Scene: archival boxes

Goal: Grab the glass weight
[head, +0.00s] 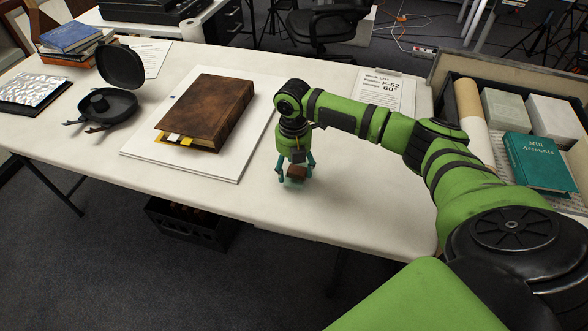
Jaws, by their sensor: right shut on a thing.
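My right gripper (295,174) reaches down from the green arm to the white table near its front edge, right of the brown book. Its teal fingers are shut on a small block (296,171), reddish brown with a paler, glassy-looking lower part. I take this block for the glass weight. The fingers partly hide it, and I cannot tell whether it touches the tabletop. My left gripper is not in view.
A brown book (207,110) lies on a white board (215,169) to the left. An open black case (119,71) and stacked books (70,37) are farther left. A printed sheet (378,91) lies behind my arm. A box with a green book (540,161) stands right.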

